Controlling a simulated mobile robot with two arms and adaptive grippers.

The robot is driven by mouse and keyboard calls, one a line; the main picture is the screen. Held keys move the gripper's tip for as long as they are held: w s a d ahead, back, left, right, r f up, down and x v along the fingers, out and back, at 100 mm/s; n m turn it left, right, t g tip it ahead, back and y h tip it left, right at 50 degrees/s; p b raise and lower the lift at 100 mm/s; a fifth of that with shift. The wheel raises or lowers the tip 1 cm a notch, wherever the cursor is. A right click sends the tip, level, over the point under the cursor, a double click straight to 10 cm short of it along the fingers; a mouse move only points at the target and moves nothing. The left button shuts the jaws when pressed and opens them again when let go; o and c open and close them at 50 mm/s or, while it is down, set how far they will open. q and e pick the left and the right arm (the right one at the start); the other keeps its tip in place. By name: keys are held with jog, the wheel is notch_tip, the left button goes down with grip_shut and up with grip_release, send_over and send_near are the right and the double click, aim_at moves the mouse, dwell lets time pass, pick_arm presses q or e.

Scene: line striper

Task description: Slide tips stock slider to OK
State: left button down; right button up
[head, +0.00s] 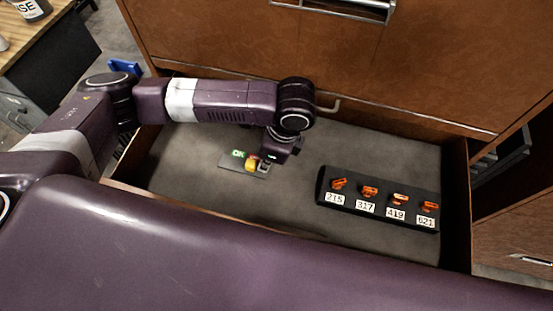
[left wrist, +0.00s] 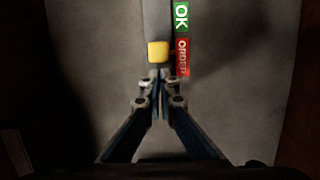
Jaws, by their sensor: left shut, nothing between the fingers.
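The tips stock slider (head: 230,166) is a grey strip lying on the floor of an open drawer. Its yellow knob (head: 251,166) also shows in the left wrist view (left wrist: 158,52), beside the OK-side part of the red ORDER label (left wrist: 182,57). The green OK label (left wrist: 181,16) lies further along the strip; it also shows in the head view (head: 238,154). My left gripper (left wrist: 158,76) is shut and empty. Its fingertips are at the knob's ORDER-side edge, touching or nearly touching. In the head view my left gripper (head: 266,161) partly hides the ORDER label.
A black tray (head: 380,210) with several orange pieces and number labels lies to the right in the drawer (head: 180,190). The drawer walls surround both. The cabinet front with a metal handle (head: 350,8) rises behind. Grey drawer floor is bare between slider and tray.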

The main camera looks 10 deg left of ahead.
pick_arm(q)
jog(key=shift+a, duration=0.3)
jog(key=shift+a+r, duration=0.1)
jog(key=shift+a, duration=0.05)
jog(key=a+p, duration=0.4)
jog(key=shift+a+r, duration=0.1)
jog(key=shift+w+a, duration=0.1)
jog(key=shift+a, duration=0.2)
jog(key=shift+f, duration=0.2)
